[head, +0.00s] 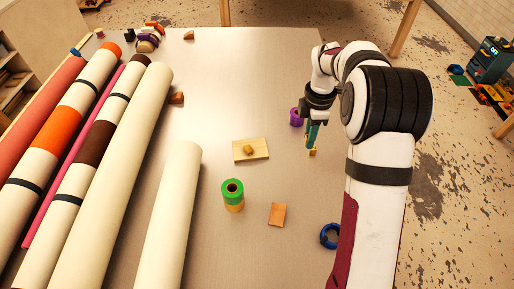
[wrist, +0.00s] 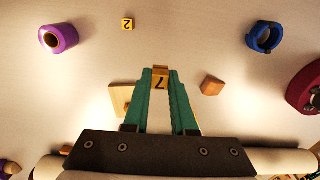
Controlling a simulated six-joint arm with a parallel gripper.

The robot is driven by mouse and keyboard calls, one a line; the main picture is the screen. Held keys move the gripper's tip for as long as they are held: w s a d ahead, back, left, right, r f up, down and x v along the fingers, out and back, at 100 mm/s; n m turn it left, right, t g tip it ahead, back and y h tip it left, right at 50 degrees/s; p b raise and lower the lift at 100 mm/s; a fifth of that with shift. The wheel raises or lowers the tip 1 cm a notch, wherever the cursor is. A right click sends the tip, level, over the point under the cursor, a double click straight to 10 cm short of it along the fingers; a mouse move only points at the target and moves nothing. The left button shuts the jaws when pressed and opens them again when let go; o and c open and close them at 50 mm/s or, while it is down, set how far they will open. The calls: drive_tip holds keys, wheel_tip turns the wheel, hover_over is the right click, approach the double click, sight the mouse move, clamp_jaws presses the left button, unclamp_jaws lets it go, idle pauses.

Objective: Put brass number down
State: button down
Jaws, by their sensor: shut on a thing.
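A brass number block (wrist: 160,78) marked with a 7 is between the teal fingertips of my gripper (wrist: 160,72) in the wrist view. My gripper is shut on it. In the head view my gripper (head: 313,135) points down over the right part of the table, left of my arm. Small yellow spots show by its fingertips there, and I cannot tell which is the held block. A second yellow block (wrist: 127,24) marked 2 lies on the table, apart from the fingers. A pale wooden board (head: 260,152) with a small brass-coloured piece (head: 248,149) on it lies left of my gripper.
A purple roll (head: 297,117) stands just behind my gripper. A green roll (head: 232,187), an orange-brown tile (head: 277,214) and a blue ring (head: 328,236) are nearer the front. Several long rolls (head: 112,175) fill the table's left side. The table's back middle is clear.

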drive_tip(key=w+a, duration=0.3)
drive_tip(key=a, duration=0.4)
hover_over(251, 149)
drive_tip(key=shift+m, duration=0.3)
wheel_tip(251, 149, down, 6)
drive_tip(key=shift+r, duration=0.15)
wheel_tip(251, 149, down, 3)
drive_tip(key=shift+f, duration=0.45)
drive_tip(key=c, duration=0.7)
unclamp_jaws()
drive_tip(key=shift+f, duration=0.1)
drive_tip(key=shift+c, duration=0.2)
